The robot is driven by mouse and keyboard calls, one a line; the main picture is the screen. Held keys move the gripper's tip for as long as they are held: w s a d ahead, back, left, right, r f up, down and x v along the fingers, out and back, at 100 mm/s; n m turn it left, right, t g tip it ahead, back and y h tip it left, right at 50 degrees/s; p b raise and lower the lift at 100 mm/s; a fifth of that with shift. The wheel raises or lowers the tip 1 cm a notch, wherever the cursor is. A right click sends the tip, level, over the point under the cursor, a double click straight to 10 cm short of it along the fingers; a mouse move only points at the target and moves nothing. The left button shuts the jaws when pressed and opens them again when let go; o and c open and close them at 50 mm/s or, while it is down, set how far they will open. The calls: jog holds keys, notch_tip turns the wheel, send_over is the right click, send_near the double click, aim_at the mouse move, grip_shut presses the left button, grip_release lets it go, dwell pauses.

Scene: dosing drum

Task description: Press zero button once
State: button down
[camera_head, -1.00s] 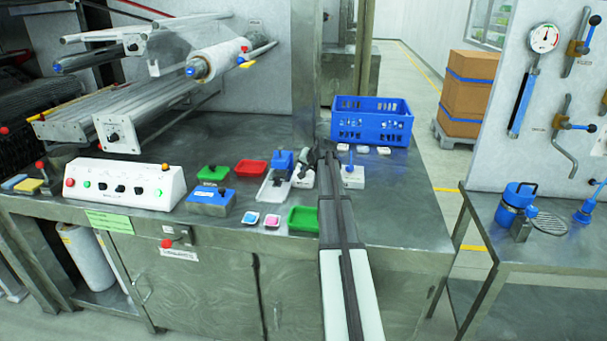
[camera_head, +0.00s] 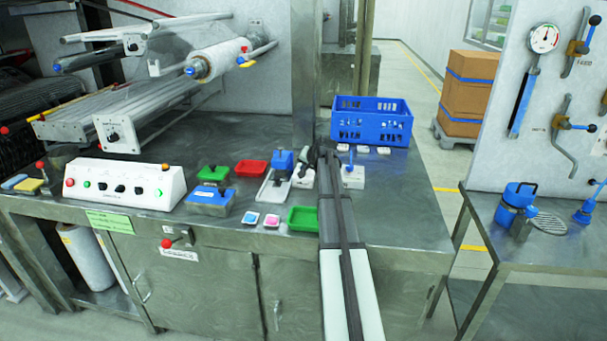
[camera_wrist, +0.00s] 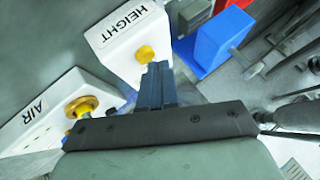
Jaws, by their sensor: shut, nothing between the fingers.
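My gripper (camera_head: 322,156) is over the workbench, between two small white boxes. In the wrist view its shut, empty fingers (camera_wrist: 156,72) point at a white box marked HEIGHT (camera_wrist: 125,48). An orange-yellow knob or button (camera_wrist: 146,53) on that box's face is just beyond the fingertips. I cannot tell whether they touch. A second white box marked AIR (camera_wrist: 45,120) with a yellow round knob (camera_wrist: 80,106) is at the left of the wrist view. No label reading zero is legible, so I cannot tell which part is the zero button.
A blue block device (camera_wrist: 222,38) stands close beside the HEIGHT box. On the bench are a blue crate (camera_head: 371,133) behind, a green tray (camera_head: 302,218) in front, a red tray (camera_head: 251,168) and a white control panel (camera_head: 124,184) at left.

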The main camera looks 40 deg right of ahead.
jog(key=shift+r, duration=0.5)
jog(key=shift+r, duration=2.5)
